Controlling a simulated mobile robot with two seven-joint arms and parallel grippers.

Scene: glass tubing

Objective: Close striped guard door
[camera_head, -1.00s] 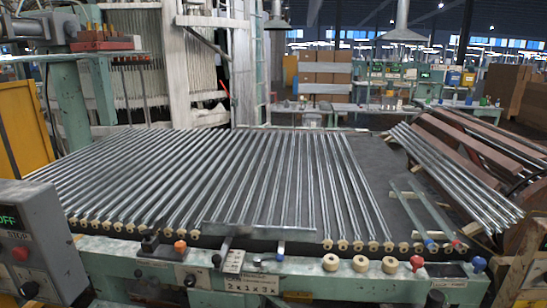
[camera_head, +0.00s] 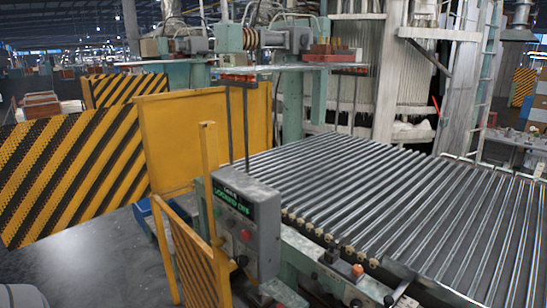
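A large yellow-and-black striped panel (camera_head: 75,165) stands at the left, joining or passing behind a plain yellow panel (camera_head: 205,135). A smaller yellow-framed gate with stripes (camera_head: 192,262) stands in the foreground, at an angle beside the control box. Another striped panel (camera_head: 125,88) shows farther back. I cannot tell for certain which of these is the guard door, and no latch or handle can be made out. Neither of my grippers is in view. Pale grey shapes at the bottom edge may be parts of my arms.
A grey control box (camera_head: 245,225) with a green-lit display stands right of the foreground gate. The conveyor bed (camera_head: 400,200) with many glass tubes fills the right side. Bare grey floor (camera_head: 90,265) lies at the lower left, before the large striped panel.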

